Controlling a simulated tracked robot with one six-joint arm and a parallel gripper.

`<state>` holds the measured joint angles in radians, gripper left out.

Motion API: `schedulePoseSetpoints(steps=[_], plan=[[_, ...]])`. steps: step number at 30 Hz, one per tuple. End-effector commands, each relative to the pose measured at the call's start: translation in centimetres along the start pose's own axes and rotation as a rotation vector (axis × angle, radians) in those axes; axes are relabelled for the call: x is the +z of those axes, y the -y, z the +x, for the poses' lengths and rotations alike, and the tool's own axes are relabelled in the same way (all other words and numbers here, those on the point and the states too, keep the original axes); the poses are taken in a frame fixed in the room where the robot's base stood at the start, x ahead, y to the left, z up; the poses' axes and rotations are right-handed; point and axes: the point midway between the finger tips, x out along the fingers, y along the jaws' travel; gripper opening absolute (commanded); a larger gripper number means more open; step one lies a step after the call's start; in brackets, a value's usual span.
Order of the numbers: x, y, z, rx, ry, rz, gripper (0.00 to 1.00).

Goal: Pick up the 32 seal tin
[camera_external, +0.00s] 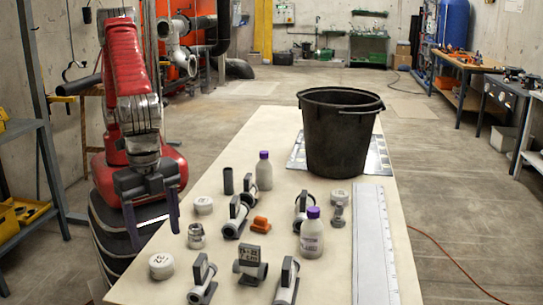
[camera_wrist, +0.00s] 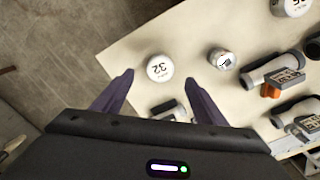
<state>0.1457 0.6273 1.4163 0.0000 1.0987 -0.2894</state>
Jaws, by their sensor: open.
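The 32 seal tin (camera_wrist: 159,68) is a round white tin with "32" on its lid, upright near the table corner in the wrist view. I take it to be the near-left white tin (camera_external: 161,266) in the external view, where its label is unreadable. My gripper (camera_external: 155,238) points down near the table's left edge, above and behind this tin. In the wrist view its dark purple fingers (camera_wrist: 160,76) are apart and empty. The tin appears between the fingertips there, with the gripper still clear of it.
A metal fitting (camera_external: 196,236) stands close to the tin, also in the wrist view (camera_wrist: 221,59). A pipe holder (camera_external: 202,280) is on its near side. Other white tins (camera_external: 203,205), purple-capped bottles (camera_external: 312,235) and an orange part (camera_external: 260,223) crowd the table. A black bucket (camera_external: 338,130) stands behind.

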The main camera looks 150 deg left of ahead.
Motion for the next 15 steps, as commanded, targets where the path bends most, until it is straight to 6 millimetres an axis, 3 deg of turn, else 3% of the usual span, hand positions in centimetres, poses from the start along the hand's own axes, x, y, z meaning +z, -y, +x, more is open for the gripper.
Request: schedulePoseSetpoints(steps=[6,15], plan=[[0.0,0.0,2.5,0.000,0.001,0.000,0.66],[0.0,0.0,2.7,0.000,0.000,0.000,0.66]])
